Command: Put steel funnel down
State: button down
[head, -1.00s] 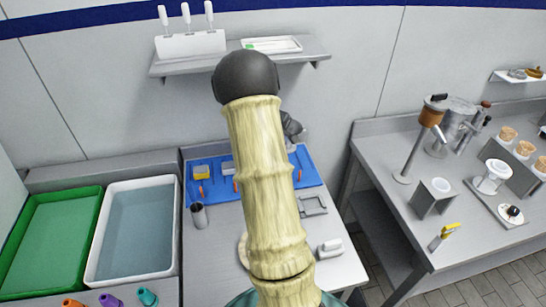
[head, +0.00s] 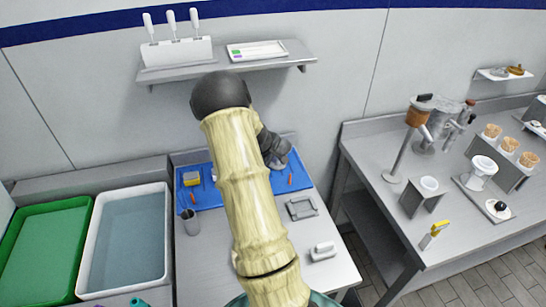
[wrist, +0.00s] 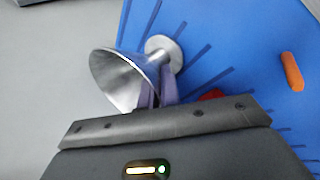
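The steel funnel (wrist: 128,78) shows in the wrist view, tilted, with its wide mouth toward the lower left and a round flange at its other side. My gripper (wrist: 160,92) is at the funnel's side, its fingers close together and shut on it. The funnel is over the edge of the blue mat (wrist: 228,40); I cannot tell whether it touches the mat. In the head view, my gripper (head: 274,150) is over the right part of the blue mat (head: 208,197), and my arm hides much of the mat's middle.
A yellow sponge-like block (head: 191,178) lies on the mat's left. A dark metal cup (head: 190,222) stands at its front left corner. A grey square frame (head: 302,208) and a white-handled item (head: 323,251) lie to the right. An orange piece (wrist: 291,72) lies on the mat.

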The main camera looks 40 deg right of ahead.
jog(key=shift+f, duration=0.1)
jog(key=c, duration=1.6)
grip_release()
jog(key=b+v, duration=0.1)
jog(key=v, duration=1.1)
